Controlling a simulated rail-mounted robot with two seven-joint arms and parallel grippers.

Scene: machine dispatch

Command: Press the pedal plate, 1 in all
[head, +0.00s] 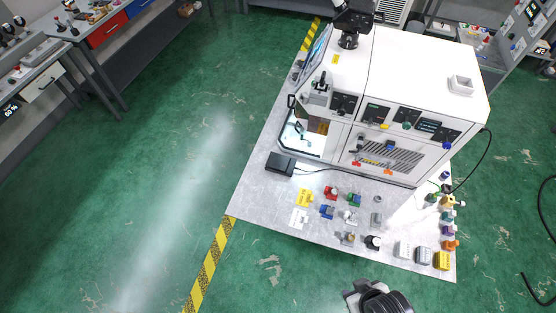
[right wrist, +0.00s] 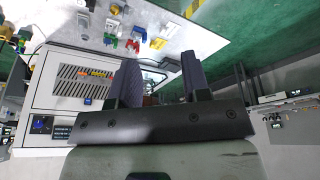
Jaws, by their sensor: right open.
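The pedal plate appears to be the small black box (head: 280,163) on the grey mat, left of the white machine's front corner, with a black cable. My right gripper (head: 378,298) shows only in part at the bottom edge of the head view, well to the right of and below the box, apart from it. In the right wrist view its two dark fingers (right wrist: 160,82) are spread with nothing held between them. My left gripper cannot be identified.
The white machine (head: 405,80) stands on the grey mat (head: 250,205). Several small coloured parts, such as a yellow one (head: 304,197) and a red one (head: 331,192), lie before it. Benches (head: 70,50) stand at the left. The green floor between is clear.

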